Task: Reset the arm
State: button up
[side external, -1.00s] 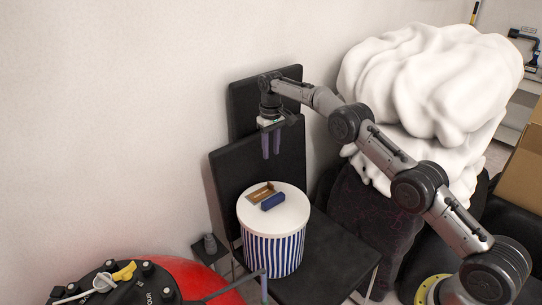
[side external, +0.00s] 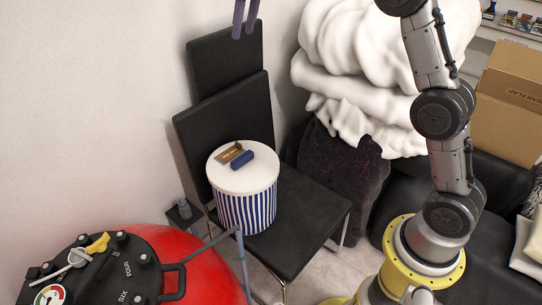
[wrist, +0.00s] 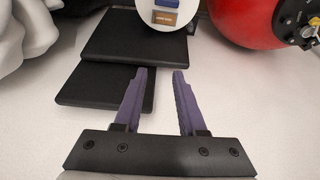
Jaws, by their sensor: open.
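My gripper (wrist: 158,75) is open and empty, its two purple fingers apart in the wrist view. In the side external view only the fingers (side external: 245,20) show at the top edge, high above the chair back; the rest of the gripper is out of frame. The drum stands on a black chair (side external: 300,215). My gripper is well clear of all of them.
A red pool filter (side external: 205,270) with a black valve top (side external: 110,265) is at the lower left. A white draped heap (side external: 340,60) stands right of the chair. A cardboard box (side external: 508,105) is at the far right. A pale wall is behind the chair.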

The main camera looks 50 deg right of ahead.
jog(key=s+a+r+t, duration=0.1)
jog(key=s+r, duration=0.2)
jog(key=s, duration=0.9)
jog(key=s+a+r+t, duration=0.1)
jog(key=s+a+r, duration=0.1)
jog(key=s, duration=1)
jog(key=s+f, duration=1.4)
jog(key=f, duration=0.1)
jog(key=shift+a+f, duration=0.15)
jog(key=shift+f, duration=0.2)
